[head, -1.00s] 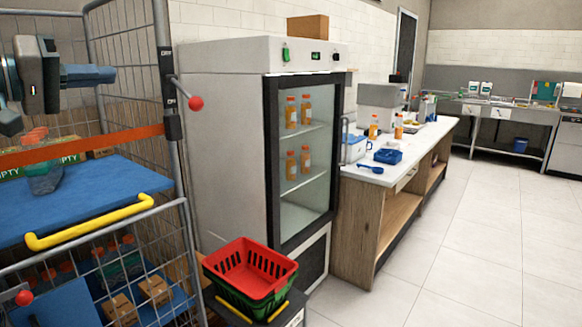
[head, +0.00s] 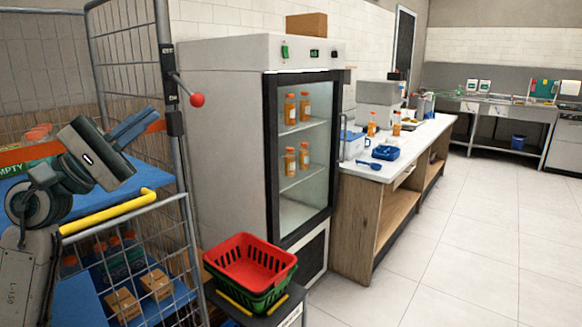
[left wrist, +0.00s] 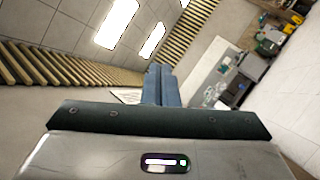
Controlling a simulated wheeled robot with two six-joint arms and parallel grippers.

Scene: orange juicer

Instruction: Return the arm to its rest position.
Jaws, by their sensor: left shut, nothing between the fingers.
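My left gripper (head: 138,128) is in front of the wire roll cage at the left of the head view. Its blue fingers are together with nothing between them, and they point up and to the right. In the left wrist view the fingers (left wrist: 160,86) are side by side, with the ceiling lights and a far counter behind them. My left arm comes up from the lower left of the head view and hides part of the cage. My right gripper does not show.
The roll cage (head: 130,62) has blue shelves, a yellow handle (head: 108,212) and a red-knobbed lever (head: 197,99). Red and green baskets (head: 250,262) stand right of it. A glass-door fridge (head: 222,150) and a counter (head: 425,135) stand beyond. The floor at right is clear.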

